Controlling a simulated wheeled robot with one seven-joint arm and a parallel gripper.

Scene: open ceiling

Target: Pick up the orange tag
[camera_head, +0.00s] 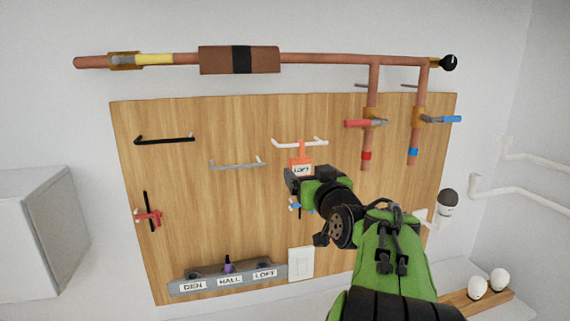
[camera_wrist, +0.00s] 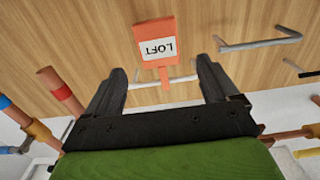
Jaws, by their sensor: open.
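The orange tag (camera_head: 301,160) hangs from the white hook rail (camera_head: 312,141) on the wooden board, with a white "LOFT" label on it. In the wrist view the orange tag (camera_wrist: 155,29) appears upside down, ahead of my fingers. Its narrow strap (camera_wrist: 164,76) shows between the two fingertips, near the white rail (camera_wrist: 183,79). My gripper (camera_wrist: 162,77) is open, one finger on each side of the strap, with nothing held. In the head view my gripper (camera_head: 291,179) is at the tag's lower edge and hides part of it; whether they touch cannot be told.
A black rail (camera_head: 165,140) and a grey rail (camera_head: 238,165) are on the board (camera_head: 200,200). A grey holder (camera_head: 208,285) labelled DEN, HALL, LOFT sits below.

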